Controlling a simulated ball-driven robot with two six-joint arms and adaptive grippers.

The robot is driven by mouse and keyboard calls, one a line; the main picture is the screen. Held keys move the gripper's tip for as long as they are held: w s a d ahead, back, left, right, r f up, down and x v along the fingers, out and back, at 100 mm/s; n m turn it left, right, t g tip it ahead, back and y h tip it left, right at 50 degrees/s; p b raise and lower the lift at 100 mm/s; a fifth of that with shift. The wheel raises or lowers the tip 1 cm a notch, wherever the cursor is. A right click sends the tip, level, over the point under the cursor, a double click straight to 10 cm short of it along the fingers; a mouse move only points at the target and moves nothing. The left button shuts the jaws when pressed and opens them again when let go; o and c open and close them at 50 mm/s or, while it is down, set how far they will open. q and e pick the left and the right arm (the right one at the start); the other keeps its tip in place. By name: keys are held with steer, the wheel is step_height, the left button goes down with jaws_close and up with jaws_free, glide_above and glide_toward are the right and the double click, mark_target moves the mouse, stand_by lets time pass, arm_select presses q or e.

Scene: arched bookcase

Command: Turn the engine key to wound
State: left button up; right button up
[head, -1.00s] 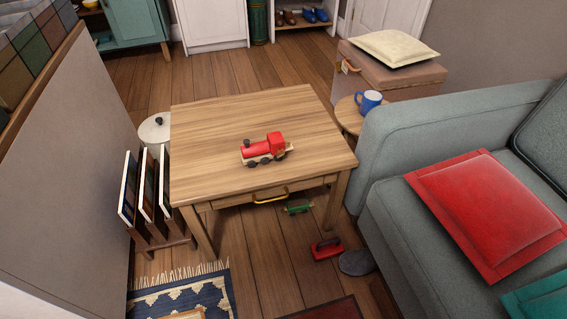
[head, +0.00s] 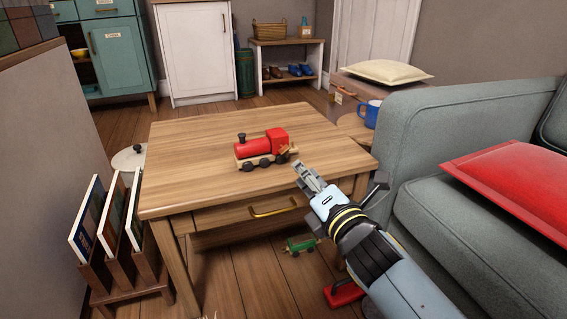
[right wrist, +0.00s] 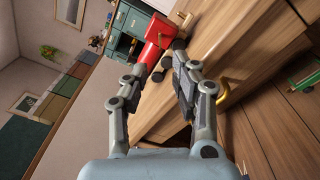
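The red toy engine (head: 262,146) stands on the wooden table (head: 190,145), its black funnel to the left and its red cab to the right. A small brown-gold key (head: 284,151) shows at the cab's near right side; its exact turn cannot be told. My right gripper (head: 299,167) is just right of and nearer than the engine, pointing at it, apart from the key in the head view. In the right wrist view the gripper (right wrist: 165,62) has its two fingers spread, with nothing between them, and the engine (right wrist: 156,42) lies beyond the tips. My left gripper is not in view.
A drawer with a yellow handle (head: 273,208) is in the table's front. A green toy wagon (head: 301,245) and a red object (head: 343,293) lie on the floor. A grey sofa (head: 425,125) stands at right, a book rack (head: 130,260) at left. The tabletop around the engine is clear.

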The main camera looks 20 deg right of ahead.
mark_target(286, 151)
steer(key=w, duration=0.9)
steer(key=shift+w+a+r+b, duration=0.1)
steer(key=shift+w+a+b, duration=0.2)
steer(key=shift+w+a, duration=0.1)
steer(key=shift+c, duration=0.3)
jaws_close()
